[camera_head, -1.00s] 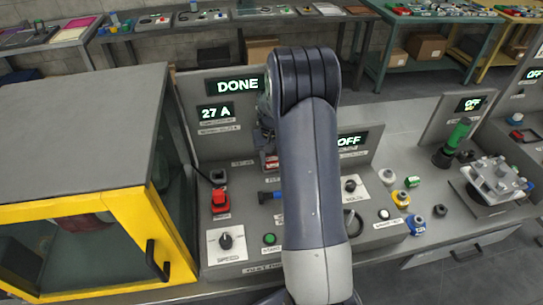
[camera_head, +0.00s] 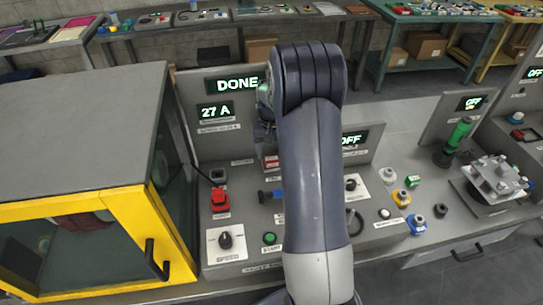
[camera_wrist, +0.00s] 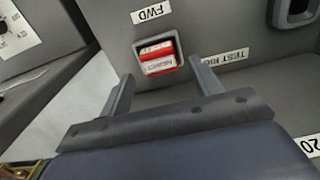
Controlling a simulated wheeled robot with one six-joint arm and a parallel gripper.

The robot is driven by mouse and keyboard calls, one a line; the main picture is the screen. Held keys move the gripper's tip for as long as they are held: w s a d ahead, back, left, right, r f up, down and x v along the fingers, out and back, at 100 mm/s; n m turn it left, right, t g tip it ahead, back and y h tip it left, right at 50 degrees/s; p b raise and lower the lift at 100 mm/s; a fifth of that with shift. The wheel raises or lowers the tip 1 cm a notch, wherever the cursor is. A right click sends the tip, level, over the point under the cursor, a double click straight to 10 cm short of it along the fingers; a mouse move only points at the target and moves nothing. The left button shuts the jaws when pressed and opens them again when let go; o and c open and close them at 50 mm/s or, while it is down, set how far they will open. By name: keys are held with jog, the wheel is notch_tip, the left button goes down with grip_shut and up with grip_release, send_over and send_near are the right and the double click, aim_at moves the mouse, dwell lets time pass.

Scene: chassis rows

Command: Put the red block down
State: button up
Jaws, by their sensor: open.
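A red block-like piece (camera_wrist: 160,58) with a white lettered band sits in a grey surround on the panel, beside the FWD label, in the wrist view. I cannot tell whether it is a loose block or a rocker fixed in the panel. My gripper (camera_wrist: 161,70) is open, with one finger on each side below the piece and a gap between them. Nothing is seen clamped in it. In the head view a red piece (camera_head: 271,162) shows beside my arm, which hides part of the panel and most of my gripper.
A red switch (camera_head: 220,199) and a green button (camera_head: 269,238) are on the console. A yellow-framed cabinet (camera_head: 150,232) stands left. The displays read DONE (camera_head: 233,85), 27 A (camera_head: 215,111) and OFF (camera_head: 351,140). Knobs and a clamp fixture (camera_head: 495,179) are on the right.

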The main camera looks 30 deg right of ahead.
aim_at(272, 158)
notch_tip(272, 158, up, 9)
jog(key=shift+r+b, duration=0.15)
jog(key=shift+b, duration=0.25)
jog(key=shift+f+p, duration=0.45)
jog(key=shift+f, duration=3.95)
